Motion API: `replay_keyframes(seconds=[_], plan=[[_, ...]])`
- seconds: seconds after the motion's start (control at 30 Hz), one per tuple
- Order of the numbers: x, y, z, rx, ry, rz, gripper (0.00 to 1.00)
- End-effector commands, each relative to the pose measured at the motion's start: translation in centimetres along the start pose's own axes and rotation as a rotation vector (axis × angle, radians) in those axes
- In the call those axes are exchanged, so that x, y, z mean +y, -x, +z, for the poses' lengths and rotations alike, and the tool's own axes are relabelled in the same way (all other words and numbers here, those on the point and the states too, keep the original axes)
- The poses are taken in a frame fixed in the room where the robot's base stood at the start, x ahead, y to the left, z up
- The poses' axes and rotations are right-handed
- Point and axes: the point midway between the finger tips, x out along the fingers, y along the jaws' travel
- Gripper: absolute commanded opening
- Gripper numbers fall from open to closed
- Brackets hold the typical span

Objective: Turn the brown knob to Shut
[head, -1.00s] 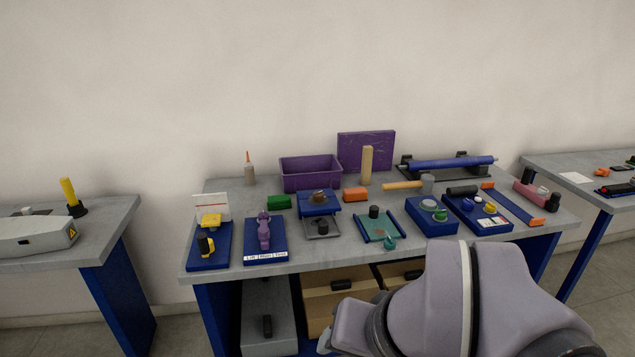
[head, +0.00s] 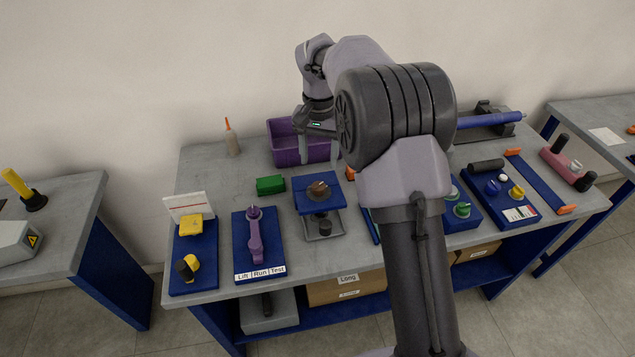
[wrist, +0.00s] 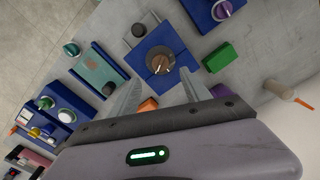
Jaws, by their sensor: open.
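The brown knob (head: 318,190) is a small round knob on a blue plate (head: 305,206), near the middle of the table. It also shows in the wrist view (wrist: 160,58), lying between and ahead of the fingertips. My gripper (head: 318,160) is open and empty, above the table behind the knob in the head view, with its fingers pointing down. In the wrist view the two fingers (wrist: 160,82) are spread apart, not touching the knob. No Shut marking is readable.
A green block (head: 270,185) and an orange block (wrist: 148,104) lie near the plate. A purple bin (head: 283,145) stands behind. A purple lever board (head: 270,240) is to the left, and a grey base with a black knob (head: 325,228) is in front.

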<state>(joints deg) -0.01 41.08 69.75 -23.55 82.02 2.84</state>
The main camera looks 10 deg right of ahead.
Motion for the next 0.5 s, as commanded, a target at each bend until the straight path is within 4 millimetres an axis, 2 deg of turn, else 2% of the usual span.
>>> replay_keyframes(seconds=[0.03, 0.2, 0.33, 0.5], plan=[[0.0, -2.1, 0.1, -0.003, 0.0, 0.001, 0.56], [0.0, -6.6, 0.1, -0.002, 0.0, 0.0, 0.56], [0.0, -8.7, 0.0, 0.0, 0.0, -0.001, 0.56], [0.0, -9.7, 0.0, 0.001, 0.0, -0.001, 0.56]])
